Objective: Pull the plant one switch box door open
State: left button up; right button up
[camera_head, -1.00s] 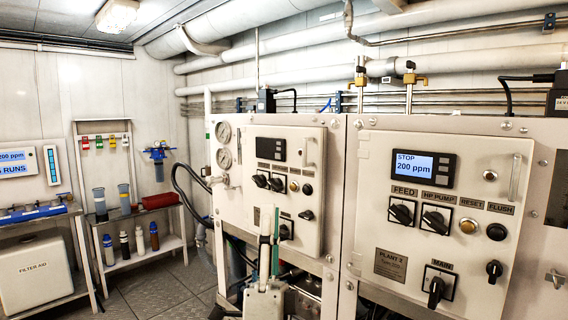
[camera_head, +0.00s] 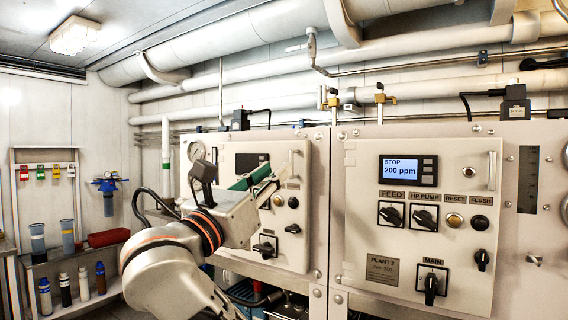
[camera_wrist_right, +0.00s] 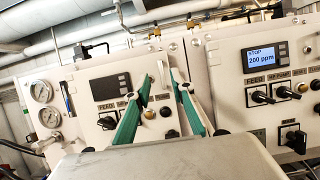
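The plant one switch box door (camera_head: 232,222) is the left cream panel, and it looks closed. Its upright handle (camera_head: 291,164) is near the door's upper right edge. My right gripper (camera_head: 270,178) is in front of this door, with green-padded fingers pointing at the handle side. In the right wrist view the two fingers (camera_wrist_right: 164,80) are apart, and the handle (camera_wrist_right: 161,71) shows between their tips with nothing gripped. I cannot tell how far the tips are from the handle. My right arm hides part of the door's left and lower area. My left gripper is not in view.
The plant two switch box (camera_head: 418,225) stands to the right, its display reading STOP 200 ppm. Its selector knobs stick out. Pipes (camera_head: 400,35) run above. A shelf (camera_head: 75,250) with bottles and a red box (camera_head: 108,237) stands at the left.

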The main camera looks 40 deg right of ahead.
aim_at(290, 158)
jog(key=x, duration=0.6)
jog(key=shift+d+r, duration=0.1)
jog(key=shift+d, duration=0.1)
grip_shut()
